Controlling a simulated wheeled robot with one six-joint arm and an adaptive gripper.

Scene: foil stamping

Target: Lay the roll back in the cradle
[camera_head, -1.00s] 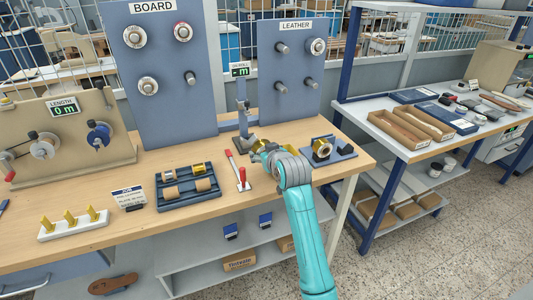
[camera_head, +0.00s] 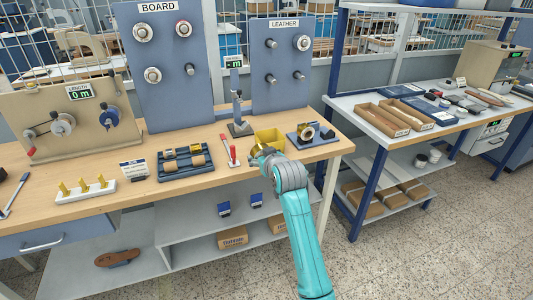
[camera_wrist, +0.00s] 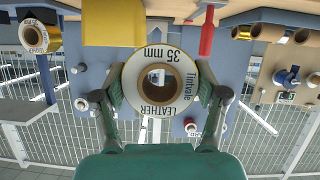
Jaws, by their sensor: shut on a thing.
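My gripper (camera_wrist: 160,78) is shut on a roll (camera_wrist: 187,92) in the wrist view. The roll's white end label reads "LEATHER", "Tintvale" and "35 mm", around a brown core. In the head view my gripper (camera_head: 262,154) is by the table's front edge, in front of a yellow bin; the roll there is mostly hidden. A blue cradle-like stand (camera_head: 328,138) is right of my gripper, with a gold roll (camera_head: 307,132) on it. A blue tray (camera_head: 172,175) to the left holds several rolls. I cannot tell which of these is the cradle.
The yellow bin (camera_head: 269,138) stands just behind my gripper. A red-handled tool (camera_head: 232,152) lies left of it, and a post with a small display (camera_head: 238,110) stands behind. Blue BOARD (camera_head: 165,70) and LEATHER (camera_head: 280,65) panels with pegs rise at the back.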

